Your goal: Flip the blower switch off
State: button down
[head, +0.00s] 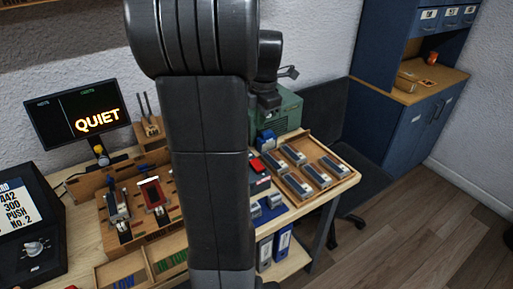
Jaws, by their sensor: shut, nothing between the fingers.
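My arm rises through the middle of the head view and covers much of the bench. Its end, with my gripper (268,102), shows just right of the upper arm, pointing down in front of a green box (290,112). The gripper is shut and empty; its fingertips are small and dark, and I cannot tell whether they touch anything. A small red part (257,165) on a dark, white-labelled unit sits below the gripper, partly behind my arm. I cannot tell whether this is the blower switch, and no on or off position is readable.
A wooden tray (335,160) with several grey-blue blocks is right of the gripper. A blue part (265,139) stands close below it. A "QUIET" display (80,105) and wooden fixtures (140,215) are left. Open floor (410,235) lies right of the bench.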

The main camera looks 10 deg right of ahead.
jog(key=shift+f, duration=0.1)
jog(key=f, duration=0.4)
jog(key=w+f, duration=0.1)
jog(key=f, duration=0.4)
jog(key=f+p, duration=0.1)
jog(key=f, duration=0.3)
jog(key=shift+w+a+f, duration=0.25)
jog(key=shift+a+f, duration=0.05)
jog(key=shift+f, duration=0.1)
